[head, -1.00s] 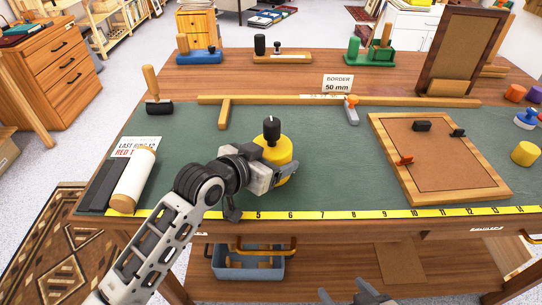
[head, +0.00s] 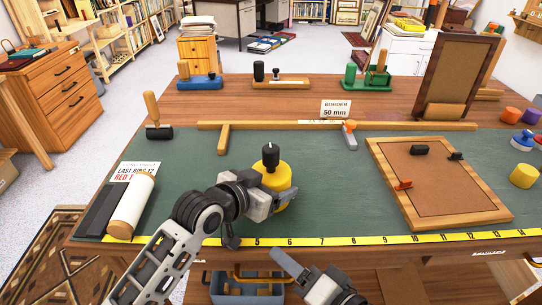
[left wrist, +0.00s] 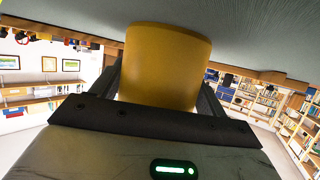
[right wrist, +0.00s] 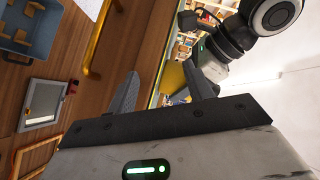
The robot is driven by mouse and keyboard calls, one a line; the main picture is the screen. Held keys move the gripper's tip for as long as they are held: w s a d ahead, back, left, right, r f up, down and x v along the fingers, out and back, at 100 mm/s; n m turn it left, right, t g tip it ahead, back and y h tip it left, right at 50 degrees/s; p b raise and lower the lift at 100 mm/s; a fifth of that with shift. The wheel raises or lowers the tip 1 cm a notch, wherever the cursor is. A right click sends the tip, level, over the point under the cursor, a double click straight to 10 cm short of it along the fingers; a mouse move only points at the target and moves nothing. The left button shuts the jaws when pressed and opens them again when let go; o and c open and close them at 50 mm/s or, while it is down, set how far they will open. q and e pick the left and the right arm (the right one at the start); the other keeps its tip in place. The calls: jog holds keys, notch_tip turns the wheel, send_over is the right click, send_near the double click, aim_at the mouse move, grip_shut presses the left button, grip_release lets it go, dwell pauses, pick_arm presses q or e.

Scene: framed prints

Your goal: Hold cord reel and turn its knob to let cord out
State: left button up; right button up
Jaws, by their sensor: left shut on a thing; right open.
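The cord reel is a yellow cylinder (head: 281,180) with a black knob (head: 270,157) on top, standing on the green mat. My left gripper (head: 264,193) is shut on the reel's side; the left wrist view shows the yellow body (left wrist: 167,65) between its fingers. The knob is out of sight there. My right gripper (head: 303,268) is open and empty, low at the table's front edge, below and right of the reel. In the right wrist view its two fingers (right wrist: 163,88) are apart with nothing between them.
A wooden frame (head: 440,184) with small clamps lies to the right on the mat. A yellow ruler strip (head: 340,239) runs along the front edge. A white roll (head: 131,207) lies at left. A grey bin (head: 246,290) sits on the shelf below.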

jog(key=w+d+r+m+t, duration=0.2)
jog(key=w+d+r+m, duration=0.1)
jog(key=w+r, duration=0.3)
jog(key=w+d+r+m+t, duration=0.2)
jog(key=w+r+t, duration=0.1)
jog(key=r, duration=0.4)
jog(key=w+a+r+n+y, duration=0.3)
jog(key=a+r+n+y, duration=0.3)
jog(key=r+n+y, duration=0.4)
jog(key=s+a+r+n+g, duration=0.2)
jog(key=s+a+n+g, duration=0.35)
jog(key=n+g, duration=0.7)
jog(key=s+a+r+n+g, duration=0.2)
jog(key=a+n+g, duration=0.7)
jog(key=n+g, duration=0.4)
jog(key=n+t+h, duration=0.3)
jog(key=t+h, duration=0.5)
jog(key=h, duration=1.2)
send_over(271, 148)
notch_tip(271, 148, down, 4)
jog(key=shift+f, duration=0.45)
notch_tip(271, 148, down, 11)
